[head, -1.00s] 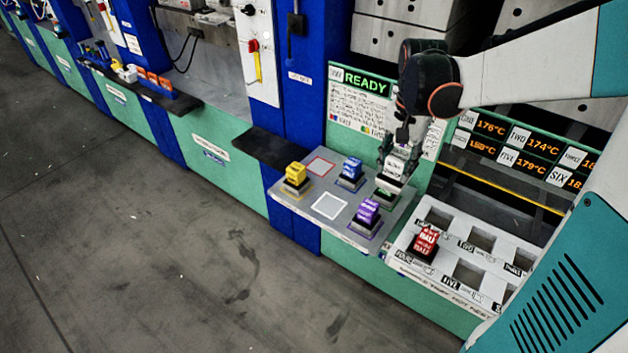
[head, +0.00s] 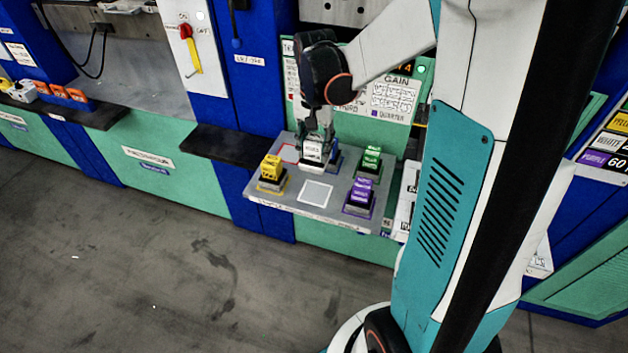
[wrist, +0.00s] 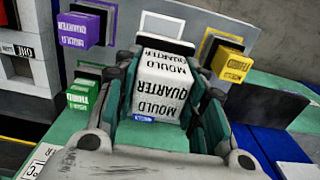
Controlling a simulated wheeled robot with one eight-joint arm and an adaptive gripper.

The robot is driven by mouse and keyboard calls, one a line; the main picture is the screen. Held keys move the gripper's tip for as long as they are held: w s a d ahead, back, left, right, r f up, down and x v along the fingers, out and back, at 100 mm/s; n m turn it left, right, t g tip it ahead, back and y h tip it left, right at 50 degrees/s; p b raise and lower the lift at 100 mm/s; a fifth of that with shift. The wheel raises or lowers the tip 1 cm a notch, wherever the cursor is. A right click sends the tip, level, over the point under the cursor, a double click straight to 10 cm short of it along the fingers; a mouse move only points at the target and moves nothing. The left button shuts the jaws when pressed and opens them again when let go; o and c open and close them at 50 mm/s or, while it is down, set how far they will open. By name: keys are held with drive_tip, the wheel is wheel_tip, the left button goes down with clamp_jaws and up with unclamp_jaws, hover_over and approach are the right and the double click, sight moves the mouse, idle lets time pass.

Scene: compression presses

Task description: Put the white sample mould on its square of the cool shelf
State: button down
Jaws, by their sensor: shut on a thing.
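My gripper (head: 315,141) is shut on the white sample mould (head: 312,151), a block labelled QUARTER, and holds it above the grey cool shelf (head: 278,203). The white-outlined square (head: 315,192) on the shelf is empty and lies nearer the front edge than the held mould appears. In the wrist view the white mould (wrist: 160,85) sits between the two fingers, and part of the white square (wrist: 163,22) shows beyond it. Its underside is hidden.
The yellow mould (head: 271,168) stands left of the white square and the purple mould (head: 360,190) right of it. The green mould (head: 371,158) stands behind the purple one. A red-outlined square (head: 290,152) is partly visible and looks empty. A dark ledge (head: 232,145) adjoins at left.

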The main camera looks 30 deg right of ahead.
wheel_tip(320, 180, down, 11)
drive_tip(key=b, duration=0.3)
drive_tip(key=shift+f+b, duration=0.15)
drive_tip(key=shift+b, duration=0.15)
drive_tip(key=shift+f, duration=0.15)
drive_tip(key=c, duration=1)
unclamp_jaws()
wheel_tip(320, 180, up, 12)
drive_tip(key=p, duration=0.4)
